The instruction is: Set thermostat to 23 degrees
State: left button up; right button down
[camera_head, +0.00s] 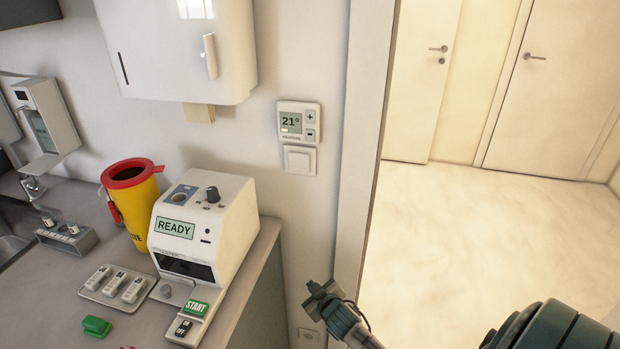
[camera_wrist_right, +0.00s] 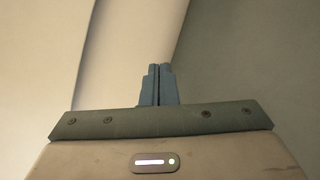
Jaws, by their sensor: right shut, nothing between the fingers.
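The thermostat (camera_head: 299,123) is a white unit on the wall right of the cabinet. Its display (camera_head: 290,122) reads 21°. A plus button (camera_head: 310,117) and a minus button (camera_head: 310,134) sit on its right side. My right gripper (camera_head: 318,290) is low in front of the wall by the door frame, well below the thermostat and apart from it. In the right wrist view its fingers (camera_wrist_right: 157,84) are together with nothing between them. The left gripper is in neither view.
A light switch (camera_head: 299,160) is just below the thermostat. A white cabinet (camera_head: 180,50) hangs to its upper left. The counter at left holds a white device (camera_head: 205,222) reading READY and a yellow bin (camera_head: 140,205). The doorway floor (camera_head: 490,235) at right is clear.

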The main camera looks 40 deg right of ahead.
aim_at(310, 117)
jog(key=w+a+r+t+p, duration=0.1)
jog(key=w+r+t+p, duration=0.1)
jog(key=r, duration=1.1)
jog(key=w+a+r+t+p, duration=0.1)
jog(key=r+t, duration=0.1)
jog(key=r, duration=1)
jog(key=s+a+r+t+p, duration=0.1)
jog(key=s+r+t, duration=0.1)
jog(key=r, duration=0.9)
jog(key=s+a+r+n+t+p, duration=0.1)
jog(key=s+a+r+t+p, duration=0.1)
jog(key=r, duration=1)
jog(key=shift+s+n+t, duration=0.3)
jog(key=shift+w+d, duration=0.1)
jog(key=shift+d, duration=0.05)
jog(key=w+d+b, duration=0.1)
jog(key=w+d, duration=0.1)
jog(key=d, duration=0.1)
jog(key=w+d+b, duration=0.1)
jog(key=w+d, duration=0.2)
jog(key=shift+w+d, duration=0.25)
jog(key=shift+w, duration=0.05)
jog(key=shift+d, duration=0.1)
jog(key=shift+w+d+b, duration=0.25)
jog(key=shift+w+b, duration=0.05)
jog(key=shift+b, duration=0.05)
